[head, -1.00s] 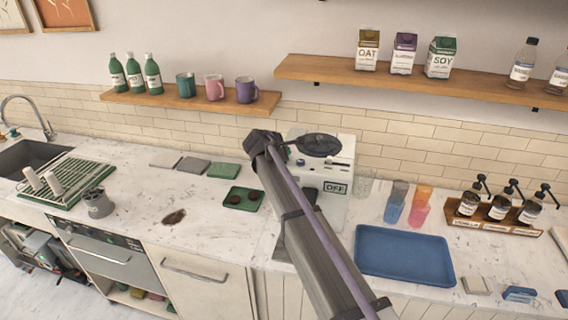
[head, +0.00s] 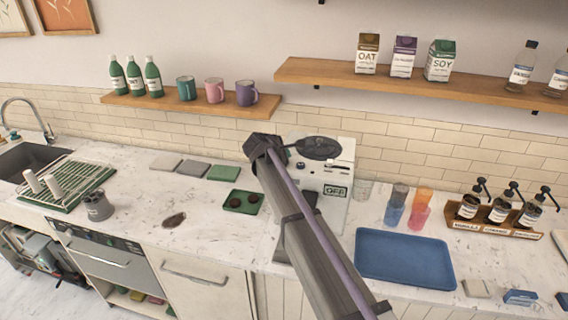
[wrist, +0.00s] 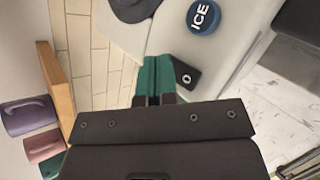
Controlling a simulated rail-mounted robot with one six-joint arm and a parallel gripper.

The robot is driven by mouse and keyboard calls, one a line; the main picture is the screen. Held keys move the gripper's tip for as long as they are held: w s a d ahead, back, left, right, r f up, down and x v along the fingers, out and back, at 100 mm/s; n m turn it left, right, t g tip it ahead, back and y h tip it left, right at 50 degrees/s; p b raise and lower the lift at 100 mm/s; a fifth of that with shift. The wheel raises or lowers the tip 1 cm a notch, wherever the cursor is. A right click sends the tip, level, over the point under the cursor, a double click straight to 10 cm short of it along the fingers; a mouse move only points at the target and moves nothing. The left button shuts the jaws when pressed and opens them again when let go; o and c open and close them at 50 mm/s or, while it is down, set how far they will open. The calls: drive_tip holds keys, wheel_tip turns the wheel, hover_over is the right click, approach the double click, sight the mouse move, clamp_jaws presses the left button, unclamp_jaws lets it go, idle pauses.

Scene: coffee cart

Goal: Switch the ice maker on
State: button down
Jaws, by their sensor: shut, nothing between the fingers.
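The ice maker (head: 345,150) is a white machine on the counter with a dark round lid; my arm hides part of its left side. My gripper (wrist: 155,58) has green fingers, shut and empty, just left of the switch in that view. I cannot tell whether they touch it. In the head view the fingers are hidden behind my arm.
A green tray (head: 238,211) with dark round items lies left of the machine. Clear, blue and orange cups (head: 393,212) and a blue tray (head: 405,278) are to its right. A mug shelf (head: 150,99) and a carton shelf (head: 330,78) hang above.

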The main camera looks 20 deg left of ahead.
idle(0.8)
drive_tip(key=shift+w+f+b, duration=0.1)
drive_tip(key=shift+f+b, duration=0.4)
drive_tip(key=shift+s+d+f+b, duration=0.25)
drive_tip(key=shift+s+f+b, duration=0.1)
drive_tip(key=shift+b, duration=0.2)
idle(0.7)
